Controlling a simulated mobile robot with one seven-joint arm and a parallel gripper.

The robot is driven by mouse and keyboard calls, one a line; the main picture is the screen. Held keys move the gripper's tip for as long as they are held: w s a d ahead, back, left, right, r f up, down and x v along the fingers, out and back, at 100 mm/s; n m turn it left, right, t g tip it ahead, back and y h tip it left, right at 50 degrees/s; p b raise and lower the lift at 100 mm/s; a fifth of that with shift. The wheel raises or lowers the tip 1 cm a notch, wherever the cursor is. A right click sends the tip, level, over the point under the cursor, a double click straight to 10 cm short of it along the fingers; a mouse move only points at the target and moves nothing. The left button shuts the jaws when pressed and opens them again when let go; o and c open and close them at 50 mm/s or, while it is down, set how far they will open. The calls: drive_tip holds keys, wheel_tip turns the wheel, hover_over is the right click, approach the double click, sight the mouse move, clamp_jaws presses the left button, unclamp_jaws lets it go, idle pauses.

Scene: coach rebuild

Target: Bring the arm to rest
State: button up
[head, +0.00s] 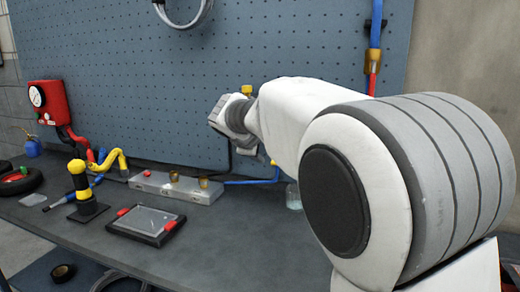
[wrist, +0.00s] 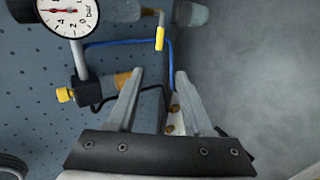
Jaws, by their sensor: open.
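My arm reaches out over the workbench (head: 250,235) from the right of the head view, with its end in front of the blue pegboard (head: 130,60). The fingers of my gripper cannot be made out there. In the wrist view my gripper (wrist: 158,76) is open, its two grey fingers apart and nothing held between them. Blue and black lines and small brass fittings (wrist: 174,109) show beyond and between the fingers. I cannot tell how far away they are.
A pressure gauge (wrist: 67,14) and a yellow-knobbed valve (wrist: 65,95) are left of the fingers.

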drive_tip(key=s+d+r+m+g+y+p, duration=0.1)
drive_tip(key=s+d+m+g+p, duration=0.15)
drive_tip(key=s+d, duration=0.45)
drive_tip(key=s+d+r+m+g+p, duration=0.1)
drive_tip(key=s+d+r+m+p, duration=0.2)
drive_tip(key=s, duration=0.8)
drive_tip(key=s+f+m+y+p, duration=0.1)
drive_tip(key=s+f+m+p, duration=0.1)
drive_tip(key=s, duration=0.8)
drive_tip(key=s+f+m+g+y+p, duration=0.1)
drive_tip(key=s+f+m+p, duration=0.1)
drive_tip(key=s+m, duration=0.4)
drive_tip(key=s+f, duration=0.1)
drive_tip(key=s, duration=0.3)
drive_tip(key=shift+a+f+y, duration=0.35)
drive_tip(key=shift+f+y, duration=0.05)
